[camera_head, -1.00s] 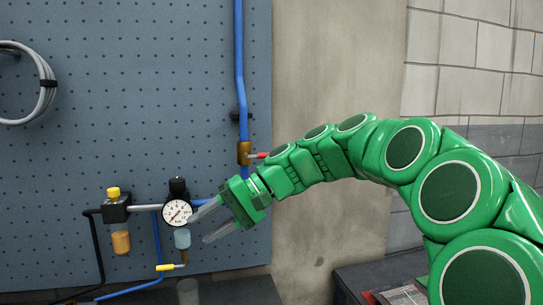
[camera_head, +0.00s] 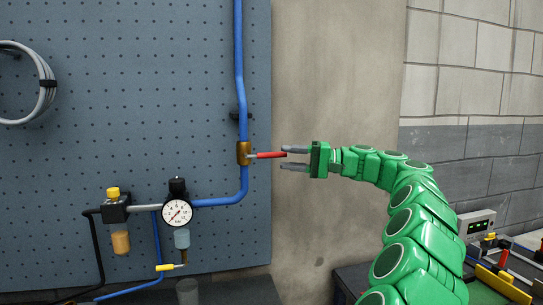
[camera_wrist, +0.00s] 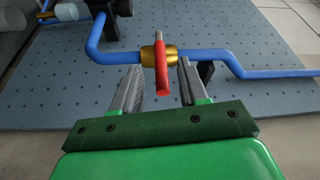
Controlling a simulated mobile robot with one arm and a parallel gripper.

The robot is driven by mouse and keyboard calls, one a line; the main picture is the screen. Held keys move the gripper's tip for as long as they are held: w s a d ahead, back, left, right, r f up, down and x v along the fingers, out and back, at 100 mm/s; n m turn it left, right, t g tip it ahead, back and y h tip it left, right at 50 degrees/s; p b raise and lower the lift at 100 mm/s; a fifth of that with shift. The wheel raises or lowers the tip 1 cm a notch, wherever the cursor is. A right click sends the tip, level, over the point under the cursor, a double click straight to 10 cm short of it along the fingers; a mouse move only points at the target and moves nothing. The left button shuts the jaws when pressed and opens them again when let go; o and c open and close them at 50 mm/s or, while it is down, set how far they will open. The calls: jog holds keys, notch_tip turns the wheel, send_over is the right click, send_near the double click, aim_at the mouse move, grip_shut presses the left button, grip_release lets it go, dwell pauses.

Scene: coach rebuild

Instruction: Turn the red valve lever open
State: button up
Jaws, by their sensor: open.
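The red valve lever (camera_head: 270,155) sticks out to the right from a brass valve body (camera_head: 243,153) on a vertical blue pipe (camera_head: 240,80). The lever lies across the pipe, roughly level. My gripper (camera_head: 288,158) is open, just right of the lever's free end, its fingers pointing left. In the wrist view, the red lever (camera_wrist: 161,65) points toward me between the two open fingers (camera_wrist: 158,88), with a gap on each side. The brass body (camera_wrist: 158,53) sits beyond it on the blue pipe. I cannot tell how far the lever's tip reaches between the fingers.
A pressure gauge (camera_head: 177,213) and a yellow-capped filter (camera_head: 113,208) hang lower left on the grey pegboard (camera_head: 120,120). A yellow-handled small valve (camera_head: 166,267) is below them. A bench with tools (camera_head: 500,275) stands at lower right. The wall right of the board is bare.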

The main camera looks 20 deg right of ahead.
aim_at(271, 155)
jog(key=shift+w+d+t, duration=0.15)
jog(key=shift+d, duration=0.45)
jog(key=shift+w+d+t, duration=0.15)
jog(key=shift+d, duration=0.45)
jog(key=shift+x, duration=3.9)
grip_shut()
